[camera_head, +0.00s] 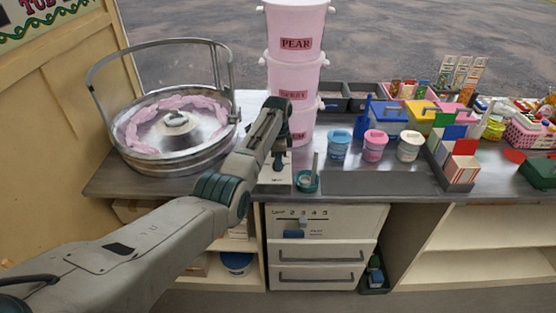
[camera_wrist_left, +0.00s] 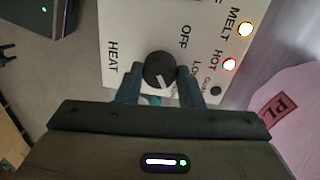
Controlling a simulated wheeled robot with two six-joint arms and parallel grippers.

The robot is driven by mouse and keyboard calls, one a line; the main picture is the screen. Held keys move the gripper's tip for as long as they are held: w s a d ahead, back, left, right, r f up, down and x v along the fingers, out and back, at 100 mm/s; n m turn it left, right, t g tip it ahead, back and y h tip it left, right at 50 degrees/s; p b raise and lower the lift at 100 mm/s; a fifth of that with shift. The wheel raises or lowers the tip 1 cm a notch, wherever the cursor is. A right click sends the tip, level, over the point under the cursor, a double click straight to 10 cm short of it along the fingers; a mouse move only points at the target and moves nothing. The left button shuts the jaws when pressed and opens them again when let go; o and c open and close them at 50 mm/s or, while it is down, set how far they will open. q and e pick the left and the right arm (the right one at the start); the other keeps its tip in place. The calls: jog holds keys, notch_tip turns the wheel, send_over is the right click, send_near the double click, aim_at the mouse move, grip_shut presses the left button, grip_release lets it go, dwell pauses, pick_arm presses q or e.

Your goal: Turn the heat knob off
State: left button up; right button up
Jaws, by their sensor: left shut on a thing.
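The heat knob (camera_wrist_left: 160,70) is a round black dial with a white pointer mark, on a white panel (camera_wrist_left: 135,25) lettered HEAT, OFF and LO. Its white mark points toward the bottom of the wrist picture, slightly right, away from the word OFF. My left gripper (camera_wrist_left: 160,88) is shut on the knob, one finger on each side. In the head view my left gripper (camera_head: 278,163) reaches down to the white panel (camera_head: 275,181) at the counter's front, and hides the knob. My right gripper is in neither view.
Two lamps glow on the panel beside MELT (camera_wrist_left: 246,30) and HOT (camera_wrist_left: 229,64). A metal floss pan (camera_head: 190,160) stands left, pink buckets (camera_head: 294,67) behind. Lidded tubs (camera_head: 373,147) stand farther right.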

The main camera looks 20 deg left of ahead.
pick_arm(q)
jog(key=shift+r+n+p, duration=0.15)
jog(key=shift+n+p, duration=0.45)
jog(key=shift+n, duration=0.4)
jog(key=n+p, duration=0.1)
jog(key=n, duration=0.2)
jog(key=shift+p, duration=0.35)
jog(key=n+p, duration=0.1)
jog(key=n, duration=0.3)
jog(key=n+p, duration=0.2)
jog(key=n, duration=0.2)
jog(key=shift+a+n+t, duration=0.1)
jog(key=shift+n+t, duration=0.2)
jog(key=n+p, duration=0.1)
jog(key=n, duration=0.4)
jog(key=shift+p, duration=0.35)
jog(key=n+p, duration=0.1)
jog(key=n, duration=0.4)
jog(key=shift+n, duration=0.3)
